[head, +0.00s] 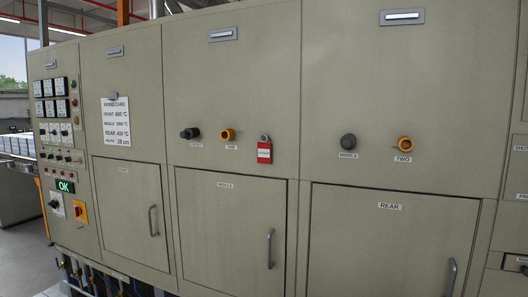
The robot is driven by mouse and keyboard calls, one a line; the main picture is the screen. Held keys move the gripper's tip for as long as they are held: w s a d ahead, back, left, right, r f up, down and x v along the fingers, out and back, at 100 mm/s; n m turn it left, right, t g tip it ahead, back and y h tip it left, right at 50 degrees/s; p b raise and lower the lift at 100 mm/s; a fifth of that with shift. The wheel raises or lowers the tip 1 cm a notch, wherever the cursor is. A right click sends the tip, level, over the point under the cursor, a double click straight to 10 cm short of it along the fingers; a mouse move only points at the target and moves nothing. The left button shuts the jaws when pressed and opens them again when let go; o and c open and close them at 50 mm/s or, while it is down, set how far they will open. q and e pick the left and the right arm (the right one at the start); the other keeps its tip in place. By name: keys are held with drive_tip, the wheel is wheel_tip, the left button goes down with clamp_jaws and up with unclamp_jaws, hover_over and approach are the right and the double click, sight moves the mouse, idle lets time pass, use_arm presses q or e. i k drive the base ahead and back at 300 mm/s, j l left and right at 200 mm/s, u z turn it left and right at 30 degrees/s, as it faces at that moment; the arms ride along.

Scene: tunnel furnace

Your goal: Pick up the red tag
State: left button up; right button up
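The red tag (264,153) is a small red rectangle with a white label strip across it. It hangs in the head view just right of centre, on the beige furnace front, below a small round grey knob or peg (265,138). It is above the upper right corner of the door labelled MIDDLE (225,225). Neither of my grippers shows in this view, so nothing is seen touching the tag.
Yellow-orange knobs (227,135) and dark knobs (190,133) stick out near the tag. Doors have protruding handles (269,247). A control panel (57,150) with gauges and a green OK display stands at left. A paper notice (116,121) is on the front.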

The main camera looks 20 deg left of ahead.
sight(264, 147)
drive_tip(key=i+j+z, duration=0.15)
drive_tip(key=j+z, duration=0.75)
drive_tip(key=i+j, duration=0.05)
